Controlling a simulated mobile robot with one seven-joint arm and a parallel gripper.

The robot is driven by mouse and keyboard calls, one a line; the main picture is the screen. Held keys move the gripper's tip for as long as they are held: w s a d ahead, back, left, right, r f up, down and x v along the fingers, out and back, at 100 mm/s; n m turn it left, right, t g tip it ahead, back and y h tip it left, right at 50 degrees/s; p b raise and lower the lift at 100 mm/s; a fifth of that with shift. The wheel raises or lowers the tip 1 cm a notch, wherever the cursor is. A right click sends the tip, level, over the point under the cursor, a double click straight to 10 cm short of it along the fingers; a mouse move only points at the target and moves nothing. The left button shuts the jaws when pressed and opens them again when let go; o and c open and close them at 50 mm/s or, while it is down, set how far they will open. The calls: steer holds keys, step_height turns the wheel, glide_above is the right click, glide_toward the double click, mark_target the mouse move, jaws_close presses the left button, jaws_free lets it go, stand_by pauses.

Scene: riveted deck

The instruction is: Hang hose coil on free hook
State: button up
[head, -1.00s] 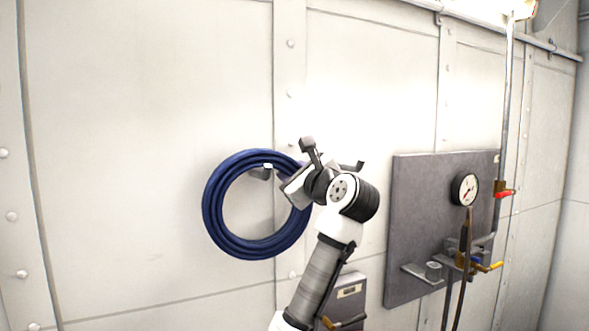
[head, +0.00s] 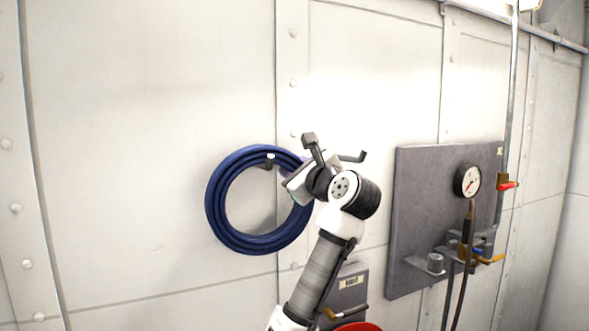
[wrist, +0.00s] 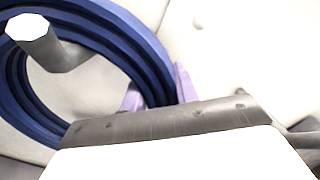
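The blue hose coil (head: 226,218) hangs upright against the pale wall in the head view; it also shows in the wrist view (wrist: 95,22). My gripper (head: 299,172) is at its upper right edge. Its pale purple fingers (wrist: 160,92) are on either side of the hose, shut on it. A grey hook (head: 270,160) reaches through the coil's opening at the top, its tip in front of the hose; it also shows in the wrist view (wrist: 55,48). I cannot tell whether the hose rests on it. A second, empty hook (head: 352,157) shows right of my wrist.
A grey panel (head: 420,215) with a gauge (head: 467,181), valves and dark hoses is on the wall at right. A grey box (head: 346,290) is low behind my arm. Part of a red object (head: 358,327) shows at the bottom edge. The wall left of the coil is bare.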

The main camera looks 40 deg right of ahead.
steer(key=o, duration=0.5)
steer(key=shift+r, duration=0.1)
steer(key=shift+c, duration=0.2)
steer(key=b+v, duration=0.5)
steer(key=v, duration=0.9)
